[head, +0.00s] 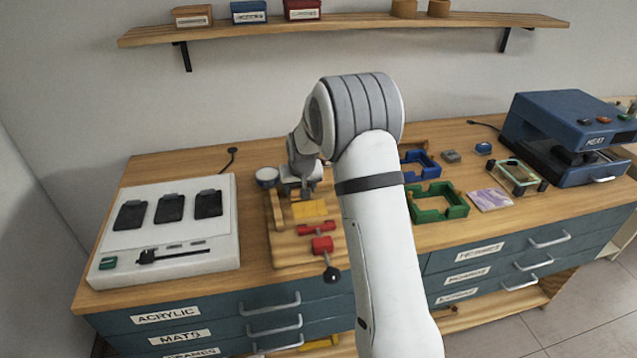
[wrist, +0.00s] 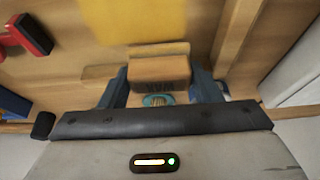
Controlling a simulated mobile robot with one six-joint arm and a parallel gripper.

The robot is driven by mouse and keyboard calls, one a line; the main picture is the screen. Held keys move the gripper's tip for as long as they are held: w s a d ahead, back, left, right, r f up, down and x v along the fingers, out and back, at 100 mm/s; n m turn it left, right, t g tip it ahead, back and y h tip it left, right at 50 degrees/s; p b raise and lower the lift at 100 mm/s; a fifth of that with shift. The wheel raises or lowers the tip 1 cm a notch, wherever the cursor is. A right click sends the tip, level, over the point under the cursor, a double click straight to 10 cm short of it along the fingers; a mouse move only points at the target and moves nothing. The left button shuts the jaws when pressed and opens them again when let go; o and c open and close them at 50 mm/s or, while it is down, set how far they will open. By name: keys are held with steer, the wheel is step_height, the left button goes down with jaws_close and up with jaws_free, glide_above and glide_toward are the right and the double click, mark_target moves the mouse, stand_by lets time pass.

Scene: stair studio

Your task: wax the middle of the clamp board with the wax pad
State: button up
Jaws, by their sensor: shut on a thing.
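My gripper (wrist: 160,88) is shut on the wax pad (wrist: 160,68), a small brown block with dark lettering, held between its two blue-grey fingers. In the head view my gripper (head: 305,191) is low at the back part of the wooden clamp board (head: 286,250), behind a yellow piece (head: 309,208) on the board. The pad is hard to make out there. In the wrist view the yellow piece (wrist: 135,15) lies beyond the pad. A red clamp (head: 322,245) with a black knob is at the board's front. I cannot tell whether the pad touches the board.
A white panel (head: 120,250) with dark pieces stands at left. Green (head: 437,203) and blue (head: 420,165) frames lie right of my arm, with a blue heat press (head: 565,135) beyond. A shelf (head: 345,24) hangs above.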

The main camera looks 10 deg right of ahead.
steer(key=shift+s+r, duration=0.2)
steer(key=shift+r, duration=0.45)
steer(key=shift+w+r+p, duration=0.2)
steer(key=shift+r+p, duration=0.3)
steer(key=shift+r, duration=0.1)
steer(key=shift+r+p, duration=0.65)
steer(key=shift+r, duration=0.9)
steer(key=shift+s+r, duration=0.1)
